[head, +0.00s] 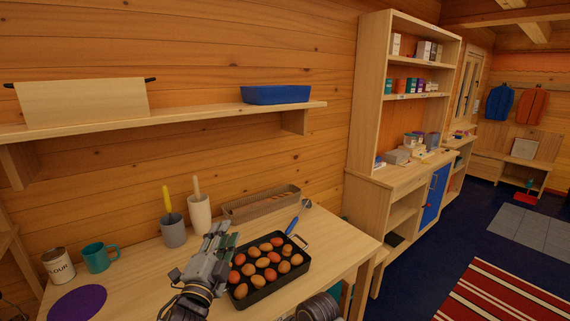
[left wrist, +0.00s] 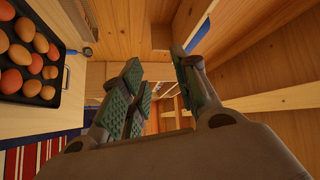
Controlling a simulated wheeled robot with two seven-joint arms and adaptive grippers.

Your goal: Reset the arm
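My left gripper (head: 222,240) is above the table, just left of the black tray of eggs, with its fingers pointing up and away. In the left wrist view the left gripper (left wrist: 157,64) shows a clear gap between its green-padded fingers and nothing between them. The black tray (head: 262,295) holds several brown and reddish eggs and also shows at the upper left of the left wrist view (left wrist: 72,75). A rounded dark part of mine shows at the bottom edge of the head view. My right gripper's fingers do not show.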

